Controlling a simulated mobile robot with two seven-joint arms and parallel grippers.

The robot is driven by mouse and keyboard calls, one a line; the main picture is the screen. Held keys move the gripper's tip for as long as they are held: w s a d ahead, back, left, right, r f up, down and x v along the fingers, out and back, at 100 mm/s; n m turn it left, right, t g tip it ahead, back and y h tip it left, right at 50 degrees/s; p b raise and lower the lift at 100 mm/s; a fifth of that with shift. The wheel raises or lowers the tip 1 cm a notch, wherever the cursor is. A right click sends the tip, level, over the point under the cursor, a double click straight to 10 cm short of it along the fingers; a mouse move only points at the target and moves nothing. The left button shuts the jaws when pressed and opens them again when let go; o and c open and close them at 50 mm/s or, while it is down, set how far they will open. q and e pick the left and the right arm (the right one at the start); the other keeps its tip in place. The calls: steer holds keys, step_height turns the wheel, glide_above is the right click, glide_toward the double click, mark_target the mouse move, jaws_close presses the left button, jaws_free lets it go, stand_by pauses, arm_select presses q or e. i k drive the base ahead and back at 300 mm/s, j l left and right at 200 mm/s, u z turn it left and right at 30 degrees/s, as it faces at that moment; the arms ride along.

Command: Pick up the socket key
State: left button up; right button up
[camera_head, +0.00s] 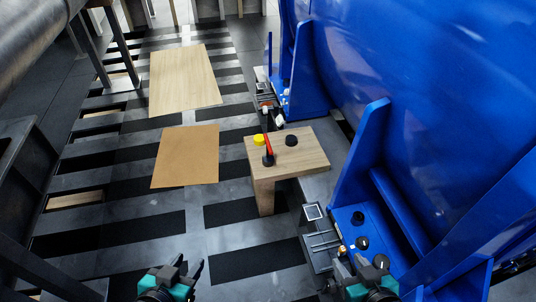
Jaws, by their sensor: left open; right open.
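A small wooden stand (310,151) is in the middle of the head view. On it is a slim red piece (267,144) with a yellow part (258,140) beside its top and a black part (268,160) at its foot. This looks like the socket key, but it is too small to be sure. A separate black round piece (291,140) sits to its right. My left gripper (189,265) is open and empty at the bottom edge, below and left of the stand. My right gripper (362,264) is open at the bottom right, near the blue housing's foot, apart from the stand.
A large blue motor housing (420,90) with flanges fills the right side. Dark bolts or caps (358,218) sit on its foot, beside a metal fixture (320,240). Two flat boards (187,158) lie on the striped floor at left. Dark metal frames stand along the left edge.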

mark_target(267, 159)
steer(key=k+z, duration=0.15)
steer(key=k, duration=0.5)
steer(key=z, duration=1.3)
steer(key=i+j, duration=0.15)
steer(key=j, duration=0.2)
steer(key=i+j, duration=0.15)
steer(key=j, duration=0.2)
steer(key=i+j, duration=0.15)
steer(key=j, duration=0.2)
steer(key=i+j, duration=0.15)
steer(key=j, duration=0.25)
steer(key=i+j+z, duration=0.1)
steer(key=j, duration=0.25)
